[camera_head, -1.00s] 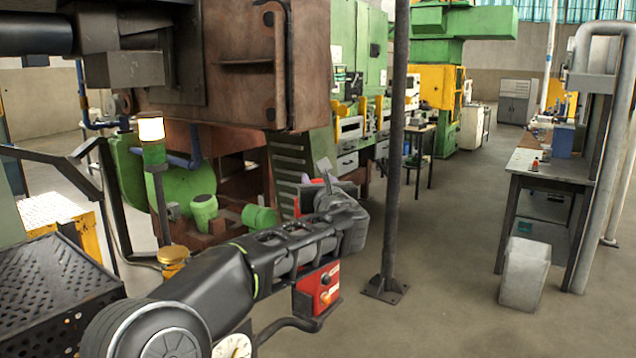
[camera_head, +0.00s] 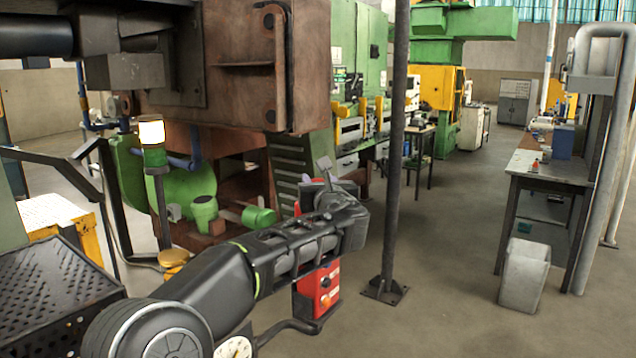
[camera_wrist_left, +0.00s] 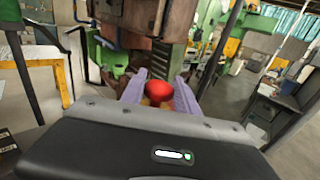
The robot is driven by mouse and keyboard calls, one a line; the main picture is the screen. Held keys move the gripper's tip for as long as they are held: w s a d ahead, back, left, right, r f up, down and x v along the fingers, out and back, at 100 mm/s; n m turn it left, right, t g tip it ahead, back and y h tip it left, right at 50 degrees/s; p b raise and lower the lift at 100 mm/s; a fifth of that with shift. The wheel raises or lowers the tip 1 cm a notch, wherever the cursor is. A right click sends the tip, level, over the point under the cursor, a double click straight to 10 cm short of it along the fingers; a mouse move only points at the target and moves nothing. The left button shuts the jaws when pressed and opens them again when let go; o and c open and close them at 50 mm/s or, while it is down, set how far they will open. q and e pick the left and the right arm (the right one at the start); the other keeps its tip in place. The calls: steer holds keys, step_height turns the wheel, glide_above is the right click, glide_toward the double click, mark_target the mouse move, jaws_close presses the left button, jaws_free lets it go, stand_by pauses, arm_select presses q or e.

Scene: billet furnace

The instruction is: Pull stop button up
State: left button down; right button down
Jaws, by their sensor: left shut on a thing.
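The stop button is a round red knob (camera_wrist_left: 160,90) in the left wrist view. It sits between the two pale purple fingers of my left gripper (camera_wrist_left: 160,93), which is shut on it. A little yellow shows just below the knob. In the head view my left gripper (camera_head: 322,178) is at the end of my arm, in front of the brown furnace, and the arm hides most of what it holds. A red control box (camera_head: 318,290) with small buttons shows below my left forearm. My right gripper is not in view.
A dark steel post (camera_head: 394,160) stands on the floor just right of the gripper. A signal light (camera_head: 152,133) glows white at left, before the brown furnace (camera_head: 240,80). A workbench (camera_head: 550,165) and a pale bin (camera_head: 524,275) stand at right. The floor between is clear.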

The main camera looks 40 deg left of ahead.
arm_select(q)
steer(key=c, duration=1.3)
jaws_free()
steer(key=shift+r, duration=0.35)
steer(key=o, duration=0.4)
steer(key=shift+f, duration=0.15)
steer(key=shift+s+d+f+b, duration=0.1)
steer(key=shift+s+d+b, duration=0.2)
steer(key=shift+s+d, duration=0.15)
steer(key=b+v, duration=0.1)
steer(key=v, duration=0.5)
steer(key=shift+s+d+b, duration=0.15)
steer(key=shift+d+b, duration=0.1)
steer(key=shift+b, duration=0.1)
